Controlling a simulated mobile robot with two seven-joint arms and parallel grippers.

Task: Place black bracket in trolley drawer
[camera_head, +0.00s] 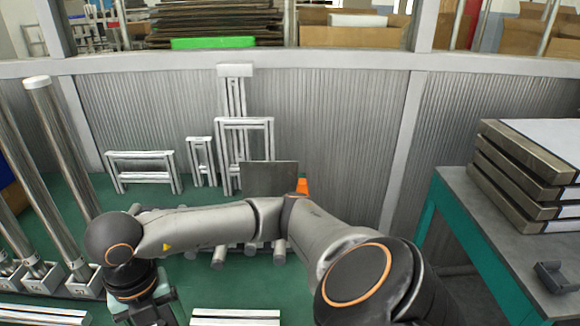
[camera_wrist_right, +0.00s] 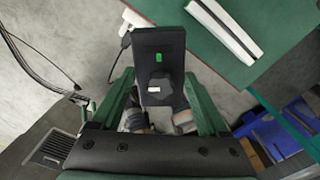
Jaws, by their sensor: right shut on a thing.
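My right arm crosses the head view and bends down at the left, where its wrist and right gripper (camera_head: 150,305) are cut off by the bottom edge. In the right wrist view, the green fingers of the right gripper (camera_wrist_right: 160,78) stand on either side of a black flat-sided part (camera_wrist_right: 160,45), which I take to be the black bracket, and are shut on it. A small green mark and a darker lump with a white label show on it. A similar small black part (camera_head: 556,277) lies on the right table. I cannot make out a trolley drawer. My left gripper is not in view.
Metal posts (camera_head: 55,150) stand at the left, and white frames (camera_head: 145,170) lean by the ribbed back wall. Stacked slabs (camera_head: 530,185) sit on the right table (camera_head: 480,220). The wrist view shows a green surface (camera_wrist_right: 285,25), blue items (camera_wrist_right: 290,135) and a cable.

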